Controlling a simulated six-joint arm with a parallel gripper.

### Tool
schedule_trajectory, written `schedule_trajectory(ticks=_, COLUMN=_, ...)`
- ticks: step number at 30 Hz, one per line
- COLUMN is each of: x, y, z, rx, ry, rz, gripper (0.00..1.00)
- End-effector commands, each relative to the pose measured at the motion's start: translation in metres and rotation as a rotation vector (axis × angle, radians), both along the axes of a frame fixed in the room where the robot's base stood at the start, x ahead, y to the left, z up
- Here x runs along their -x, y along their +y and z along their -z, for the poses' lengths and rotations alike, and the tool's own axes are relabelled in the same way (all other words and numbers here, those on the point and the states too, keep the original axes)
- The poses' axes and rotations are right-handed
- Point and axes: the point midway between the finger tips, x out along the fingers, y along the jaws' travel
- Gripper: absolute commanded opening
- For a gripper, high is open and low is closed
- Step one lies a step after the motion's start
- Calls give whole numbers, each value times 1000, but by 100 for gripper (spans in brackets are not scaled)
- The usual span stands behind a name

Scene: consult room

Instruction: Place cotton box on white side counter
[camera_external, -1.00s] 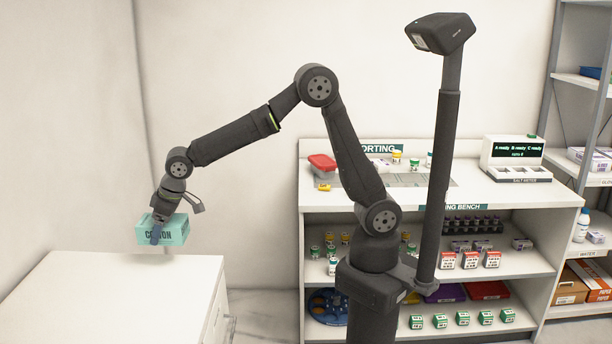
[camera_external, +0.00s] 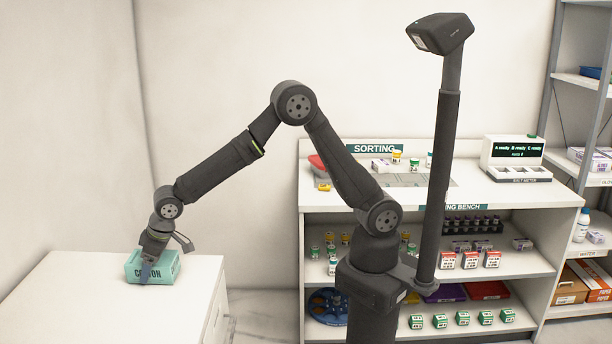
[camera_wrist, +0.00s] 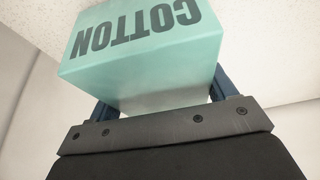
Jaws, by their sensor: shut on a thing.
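The cotton box (camera_external: 168,266) is teal with dark COTTON lettering. It is upright at the white side counter (camera_external: 80,300), near the middle of its back part, and its underside appears to be at the counter top. My gripper (camera_external: 148,270) reaches down from above and is shut on the box. In the wrist view the cotton box (camera_wrist: 150,50) fills the space between the two blue fingers of my gripper (camera_wrist: 160,95). The exact contact under the box is too small to tell.
The counter top around the box is clear. A wall stands close behind it. A grey rack (camera_external: 560,60) stands at the far right.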

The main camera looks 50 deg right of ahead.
Motion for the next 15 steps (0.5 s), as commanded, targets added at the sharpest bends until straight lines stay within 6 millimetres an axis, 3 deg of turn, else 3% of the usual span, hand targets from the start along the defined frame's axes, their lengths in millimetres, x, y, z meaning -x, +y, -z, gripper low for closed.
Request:
schedule_trajectory(ticks=4, x=0, y=0, z=3, rx=1, ry=1, rz=0, gripper=53)
schedule_trajectory(ticks=5, x=0, y=0, z=4, rx=1, ry=1, rz=0, gripper=79)
schedule_trajectory(ticks=8, x=0, y=0, z=3, rx=1, ry=1, rz=0, gripper=99)
schedule_trajectory(ticks=15, x=0, y=0, z=3, rx=0, ry=0, rz=0, gripper=99)
